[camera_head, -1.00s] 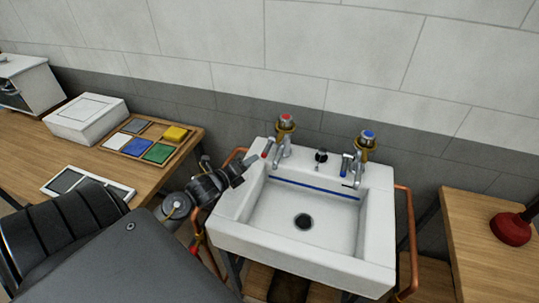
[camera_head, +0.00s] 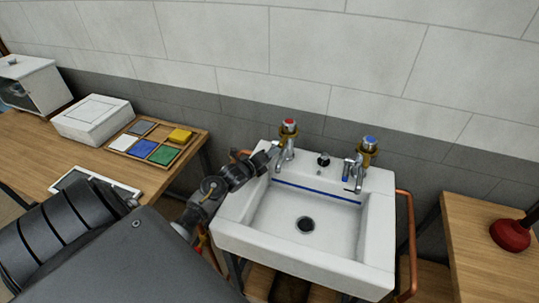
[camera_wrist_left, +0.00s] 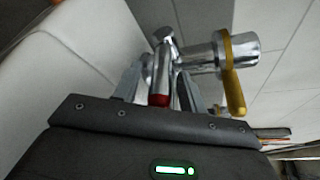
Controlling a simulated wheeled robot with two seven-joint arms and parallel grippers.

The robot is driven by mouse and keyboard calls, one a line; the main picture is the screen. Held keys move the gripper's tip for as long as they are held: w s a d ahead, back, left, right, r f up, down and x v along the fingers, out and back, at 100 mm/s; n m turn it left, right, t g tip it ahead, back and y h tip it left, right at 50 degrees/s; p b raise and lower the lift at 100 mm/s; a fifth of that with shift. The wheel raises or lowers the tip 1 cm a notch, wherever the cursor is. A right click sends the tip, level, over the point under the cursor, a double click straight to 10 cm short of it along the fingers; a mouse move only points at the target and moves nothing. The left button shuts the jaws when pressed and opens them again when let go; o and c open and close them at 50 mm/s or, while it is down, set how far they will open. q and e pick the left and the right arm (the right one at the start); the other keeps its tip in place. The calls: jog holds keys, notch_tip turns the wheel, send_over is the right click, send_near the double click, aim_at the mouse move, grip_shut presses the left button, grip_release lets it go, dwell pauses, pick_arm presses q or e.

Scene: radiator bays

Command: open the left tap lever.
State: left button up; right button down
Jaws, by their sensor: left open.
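The left tap (camera_head: 287,148) is chrome with a red-marked cap and a brass collar, standing at the sink's back left. My left gripper (camera_head: 270,155) is at its left side in the head view, partly hiding its lever. In the left wrist view the chrome lever (camera_wrist_left: 161,72) with a red tip lies between the two open fingers of my left gripper (camera_wrist_left: 160,82). I cannot tell whether either finger touches it. A brass handle-like piece (camera_wrist_left: 234,92) shows just right of the fingers. My right gripper is not in view.
The right tap (camera_head: 360,165), with a blue cap, stands on the white sink (camera_head: 230,225). A black knob (camera_head: 323,159) sits between the taps. Copper pipes (camera_head: 405,240) flank the sink. A wooden bench (camera_head: 110,180) is left; a red plunger (camera_head: 510,235) is right.

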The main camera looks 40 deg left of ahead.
pick_arm(q)
grip_shut()
dwell(0.3)
